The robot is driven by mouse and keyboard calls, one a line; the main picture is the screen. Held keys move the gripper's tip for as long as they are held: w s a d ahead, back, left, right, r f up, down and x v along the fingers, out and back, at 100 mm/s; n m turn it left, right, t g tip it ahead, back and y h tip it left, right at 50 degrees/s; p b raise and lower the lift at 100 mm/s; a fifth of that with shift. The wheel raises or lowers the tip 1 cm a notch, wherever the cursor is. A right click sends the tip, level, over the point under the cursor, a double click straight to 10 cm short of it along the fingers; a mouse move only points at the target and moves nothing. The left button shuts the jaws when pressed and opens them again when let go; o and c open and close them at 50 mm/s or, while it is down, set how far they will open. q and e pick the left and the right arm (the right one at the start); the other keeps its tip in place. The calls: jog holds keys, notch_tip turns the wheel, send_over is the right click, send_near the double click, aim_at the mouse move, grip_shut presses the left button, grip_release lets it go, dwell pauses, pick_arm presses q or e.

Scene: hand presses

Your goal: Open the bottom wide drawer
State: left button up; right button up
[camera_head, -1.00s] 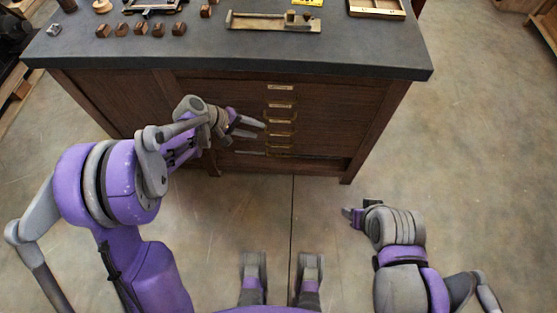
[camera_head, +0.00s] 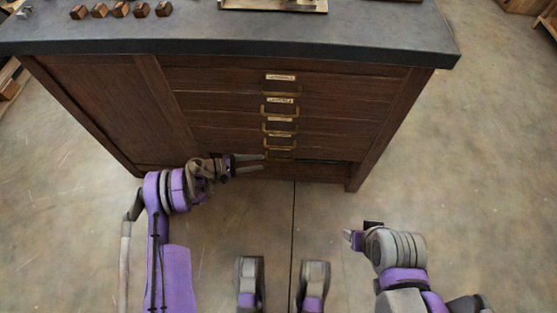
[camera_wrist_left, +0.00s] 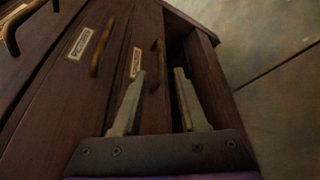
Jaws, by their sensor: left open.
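The dark wooden cabinet's stack of wide drawers has brass handles and paper labels. The bottom wide drawer's handle (camera_head: 281,156) is low on the front, near my left gripper's tips in the head view. My left gripper (camera_head: 250,163) is open and empty, its fingers pointing right along the cabinet's lower front. In the left wrist view, the bottom handle (camera_wrist_left: 156,66) lies ahead, between the lines of the open left gripper's fingers (camera_wrist_left: 160,78); contact cannot be told. My right gripper (camera_head: 350,238) is low over the floor, away from the cabinet; its jaw opening is unclear.
A dark gap (camera_wrist_left: 178,55) runs beside the bottom drawer front in the left wrist view. The dark countertop (camera_head: 240,40) overhangs the drawers and holds small wooden blocks (camera_head: 120,9). The concrete floor (camera_head: 440,160) right of the cabinet is clear.

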pick_arm(q)
jog(key=b+x, duration=0.1)
jog(key=x, duration=0.8)
jog(key=shift+d+b, duration=0.2)
jog(key=shift+b, duration=0.2)
jog(key=shift+c, duration=0.2)
grip_shut()
dwell(0.7)
